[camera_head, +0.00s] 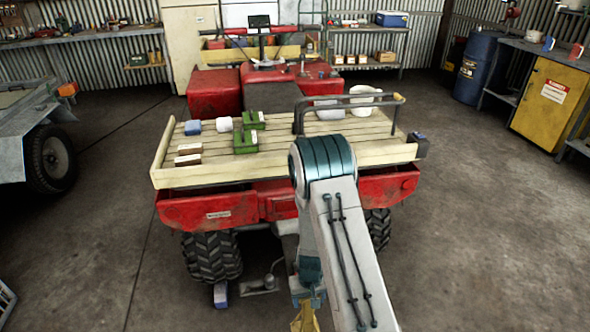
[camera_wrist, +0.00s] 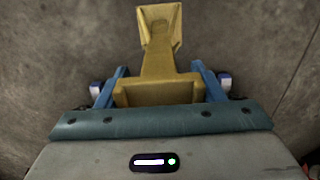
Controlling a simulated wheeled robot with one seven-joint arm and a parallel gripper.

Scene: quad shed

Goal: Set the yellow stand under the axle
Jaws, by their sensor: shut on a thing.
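The yellow stand (camera_wrist: 158,62) is between the two blue fingers of my gripper (camera_wrist: 159,88) in the wrist view. My gripper is shut on it. In the head view, a small part of the stand (camera_head: 305,318) shows at the bottom edge, below my arm and behind the quad. The red quad (camera_head: 235,210) stands with its rear towards me, tyres on the concrete floor. Its axle lies between the rear wheels, mostly hidden by the body, shadow and my arm.
A low grey jack-like thing (camera_head: 258,287) lies on the floor under the quad's rear. Green boxes (camera_head: 246,140) and other items sit on the quad's rack. Floor to the right is clear.

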